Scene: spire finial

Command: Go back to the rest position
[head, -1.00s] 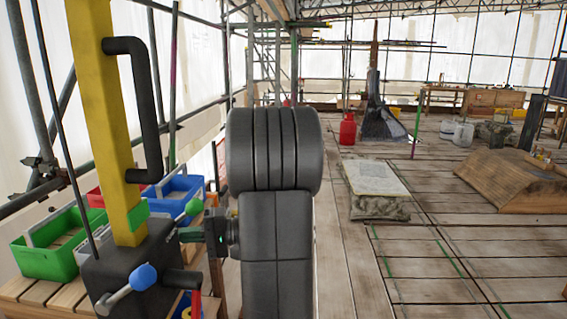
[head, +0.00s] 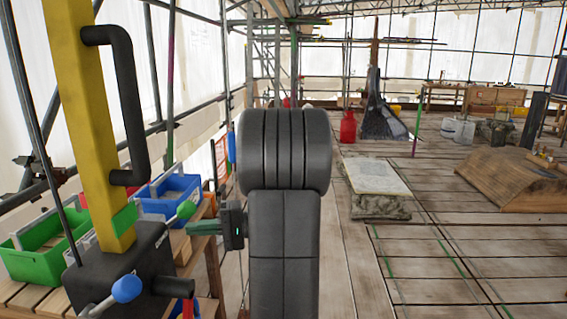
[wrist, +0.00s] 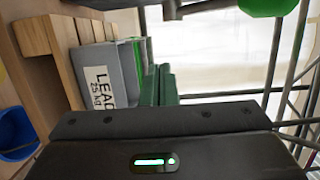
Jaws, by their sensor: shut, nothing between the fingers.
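My gripper (head: 190,230) is at the left of my dark arm in the head view, its green fingers pointing left. In the wrist view its two green fingers (wrist: 159,75) lie together with nothing between them. It is empty and stands to the right of a black block (head: 125,262) that carries a yellow post (head: 75,120) with a black handle. A green-ended lever (head: 186,209) and a blue-ended lever (head: 127,289) stick out of this block. The fingertips appear close to the green end; I cannot tell the exact gap.
A wooden bench (head: 25,293) holds a green bin (head: 40,262) and a blue bin (head: 170,196). The wrist view shows a grey box (wrist: 108,70) marked LEAD. Scaffold poles stand at the left.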

